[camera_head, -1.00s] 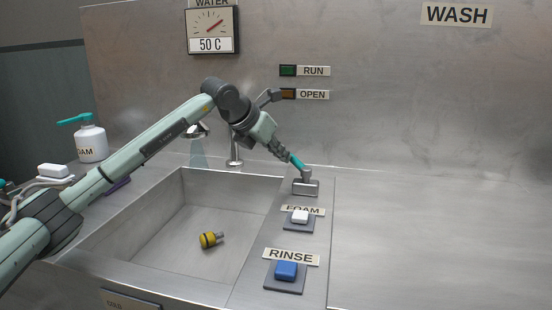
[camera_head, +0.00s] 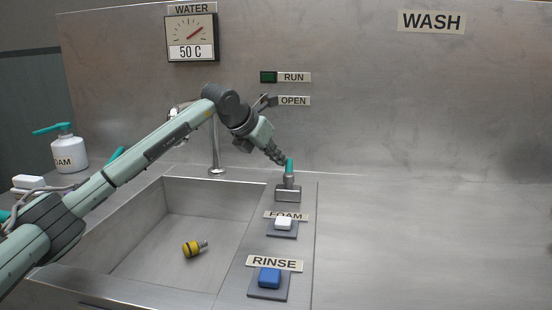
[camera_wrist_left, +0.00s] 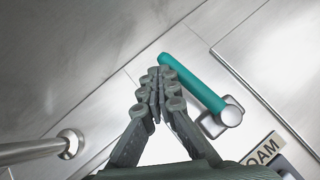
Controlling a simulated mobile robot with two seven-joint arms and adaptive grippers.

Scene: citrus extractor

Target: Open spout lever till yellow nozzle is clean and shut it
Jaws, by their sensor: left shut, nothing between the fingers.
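The spout lever has a teal handle (camera_head: 289,166) on a grey base (camera_head: 288,193) at the sink's right rim. The handle stands nearly upright in the head view; it also shows in the left wrist view (camera_wrist_left: 195,82). My left gripper (camera_head: 281,158) is shut and empty, its tips beside the handle's upper end. In the wrist view the tips (camera_wrist_left: 161,76) are close to that end; I cannot tell whether they touch. The yellow nozzle (camera_head: 192,248) lies in the sink, too small to judge for dirt. The spout head is largely hidden behind my left arm. My right gripper is out of view.
A white FOAM button (camera_head: 283,223) and a blue RINSE button (camera_head: 269,277) sit in front of the lever. The tap post (camera_head: 215,147) rises behind the sink (camera_head: 140,250). A foam bottle (camera_head: 68,154) stands at left. The counter (camera_head: 420,240) at right is clear.

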